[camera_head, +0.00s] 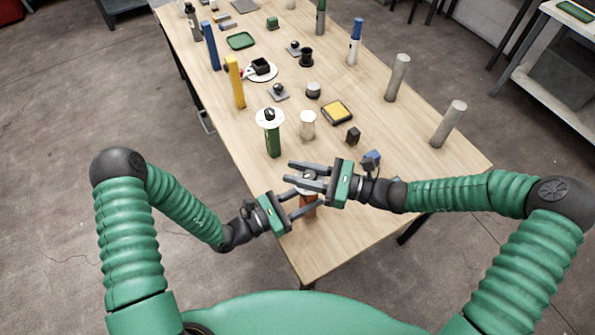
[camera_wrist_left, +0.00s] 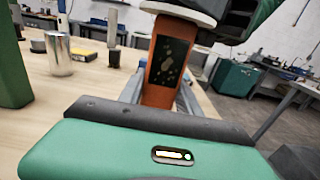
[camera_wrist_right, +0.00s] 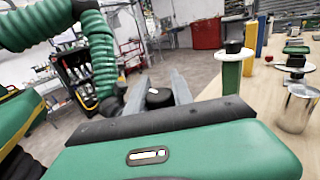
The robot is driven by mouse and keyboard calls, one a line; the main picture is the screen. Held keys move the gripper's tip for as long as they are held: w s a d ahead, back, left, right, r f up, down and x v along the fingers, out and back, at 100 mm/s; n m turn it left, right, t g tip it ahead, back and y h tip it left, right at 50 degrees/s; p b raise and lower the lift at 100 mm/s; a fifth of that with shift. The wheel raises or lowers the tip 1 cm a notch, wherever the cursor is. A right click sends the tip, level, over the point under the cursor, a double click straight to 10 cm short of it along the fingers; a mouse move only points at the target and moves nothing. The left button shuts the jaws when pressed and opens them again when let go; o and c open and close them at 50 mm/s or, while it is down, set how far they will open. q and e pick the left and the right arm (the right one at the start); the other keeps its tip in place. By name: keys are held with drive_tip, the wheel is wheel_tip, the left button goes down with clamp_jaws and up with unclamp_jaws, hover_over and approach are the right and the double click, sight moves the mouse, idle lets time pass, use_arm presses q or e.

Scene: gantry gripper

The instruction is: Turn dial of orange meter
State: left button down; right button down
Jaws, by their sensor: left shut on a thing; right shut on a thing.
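The orange meter (camera_head: 309,201) stands upright near the table's front edge, mostly hidden by my grippers in the head view. Its orange body (camera_wrist_left: 165,70) with a dark speckled panel shows in the left wrist view, under a white disc (camera_wrist_left: 178,12). My left gripper (camera_head: 309,199) is shut on the meter's body, coming from the left. My right gripper (camera_head: 291,174) is at the meter's top, shut on the dark dial (camera_wrist_right: 158,97), which sits between its fingers in the right wrist view.
A green meter (camera_head: 273,141) with a white disc stands just behind, beside a metal cup (camera_head: 308,126). A small blue object (camera_head: 371,158) and a black block (camera_head: 353,136) lie near the right arm. Grey cylinders (camera_head: 449,124) stand at right. The table's front corner is clear.

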use_arm(q)
drive_tip(key=shift+s+d, duration=0.2)
use_arm(e)
drive_tip(key=c, duration=1.4)
unclamp_jaws()
use_arm(q)
drive_tip(key=shift+w, duration=0.1)
use_arm(e)
drive_tip(key=o, duration=0.3)
use_arm(q)
drive_tip(key=shift+a, duration=0.1)
use_arm(e)
drive_tip(key=shift+d, duration=0.15)
use_arm(q)
drive_tip(key=shift+w, duration=0.1)
use_arm(e)
drive_tip(key=v, duration=1.1)
drive_tip(key=shift+d, duration=0.4)
drive_tip(key=shift+f, duration=0.1)
